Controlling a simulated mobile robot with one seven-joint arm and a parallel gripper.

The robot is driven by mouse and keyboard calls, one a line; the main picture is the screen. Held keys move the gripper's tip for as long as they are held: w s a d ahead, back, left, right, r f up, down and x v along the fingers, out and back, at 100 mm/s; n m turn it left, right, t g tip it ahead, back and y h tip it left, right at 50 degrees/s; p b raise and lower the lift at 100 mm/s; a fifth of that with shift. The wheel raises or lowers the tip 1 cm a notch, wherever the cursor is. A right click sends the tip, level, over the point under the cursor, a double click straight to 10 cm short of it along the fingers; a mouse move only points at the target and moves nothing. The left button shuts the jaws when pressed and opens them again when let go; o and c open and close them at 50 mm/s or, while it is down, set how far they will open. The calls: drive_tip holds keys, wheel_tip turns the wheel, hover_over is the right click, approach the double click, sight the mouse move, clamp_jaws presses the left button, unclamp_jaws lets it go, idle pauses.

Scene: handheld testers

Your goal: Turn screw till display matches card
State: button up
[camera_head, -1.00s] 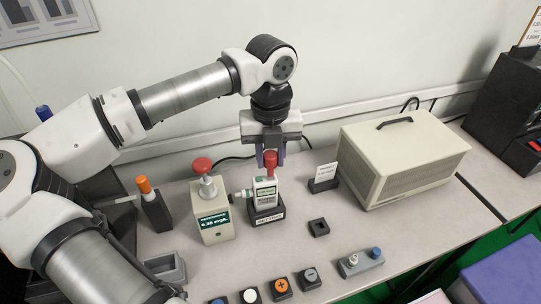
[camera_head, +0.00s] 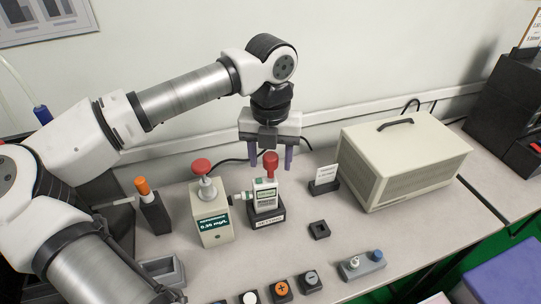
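The handheld tester (camera_head: 265,193) stands upright in a dark labelled holder (camera_head: 267,218), its small display facing me, too small to read surely. A red-handled screwdriver (camera_head: 271,163) stands at the tester's top right. My gripper (camera_head: 271,162) is just above and behind the tester, its two purple fingers spread on either side of the red handle, with gaps visible. A white card (camera_head: 327,174) stands in a black holder to the right; its print is too small to read. The beige reference box (camera_head: 213,217) at left shows about 0.35 mg/L on its dark display.
A red knob (camera_head: 201,167) tops the reference box. An orange-capped marker (camera_head: 142,186) stands at left. A large beige case (camera_head: 402,160) fills the right rear. An empty black socket (camera_head: 319,230), several buttons (camera_head: 281,289) and a grey block (camera_head: 362,265) lie in front.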

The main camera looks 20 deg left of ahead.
drive_tip(key=shift+r, duration=0.1)
drive_tip(key=shift+r+p, duration=1.8)
drive_tip(key=shift+r, duration=1.6)
